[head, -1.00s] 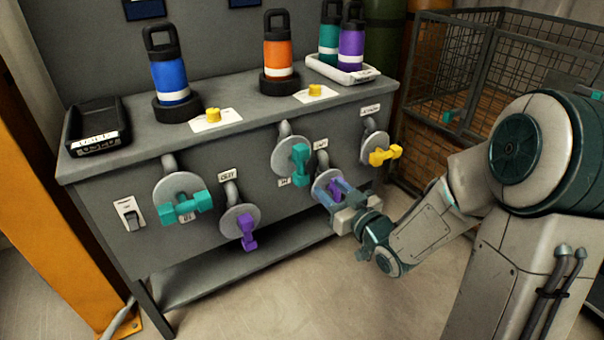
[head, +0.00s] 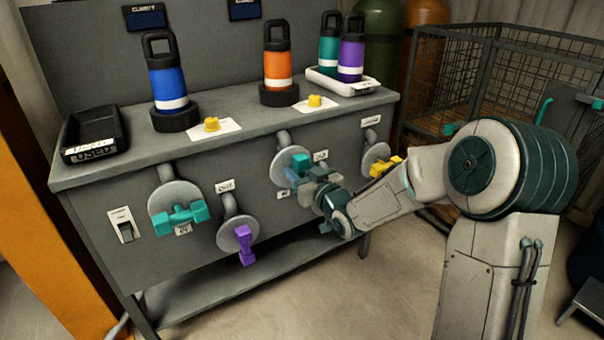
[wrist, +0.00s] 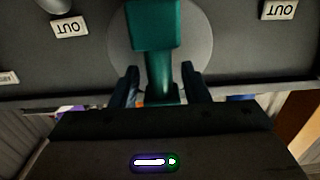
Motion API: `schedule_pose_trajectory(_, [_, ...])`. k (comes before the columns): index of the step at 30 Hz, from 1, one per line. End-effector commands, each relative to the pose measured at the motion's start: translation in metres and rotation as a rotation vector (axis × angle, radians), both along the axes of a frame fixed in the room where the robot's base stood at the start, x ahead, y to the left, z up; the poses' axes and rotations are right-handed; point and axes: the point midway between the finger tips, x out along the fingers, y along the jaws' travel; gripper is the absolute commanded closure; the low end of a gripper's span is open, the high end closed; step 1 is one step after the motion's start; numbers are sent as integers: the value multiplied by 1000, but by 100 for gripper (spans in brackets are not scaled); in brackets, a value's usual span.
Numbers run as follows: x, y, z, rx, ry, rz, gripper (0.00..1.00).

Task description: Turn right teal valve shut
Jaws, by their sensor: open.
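The right teal valve (head: 301,161) is on the front panel of the bench, on a round grey plate. Its upper end shows in the head view; my gripper (head: 302,179) covers the lower part. In the wrist view the teal handle (wrist: 153,28) runs up and down the picture. The open fingers of my gripper (wrist: 160,82) stand on either side of its stem, and I cannot tell whether they touch it. The left teal valve (head: 180,217) has its handle lying roughly level.
The left purple valve (head: 244,246) is low on the panel, and the yellow valve (head: 385,165) is right of my gripper, partly behind my arm. The right purple valve is hidden. Bottles and a black tray (head: 94,136) stand on top. A wire cage (head: 470,90) is at right.

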Motion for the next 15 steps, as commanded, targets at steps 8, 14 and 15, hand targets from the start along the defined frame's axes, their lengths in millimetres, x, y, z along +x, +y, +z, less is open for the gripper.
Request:
schedule_pose_trajectory(8, [0, 0, 0, 0, 0, 0, 67])
schedule_pose_trajectory(14, [0, 0, 0, 0, 0, -1, 100])
schedule_pose_trajectory(15, [1, -3, 0, 0, 0, -2, 100])
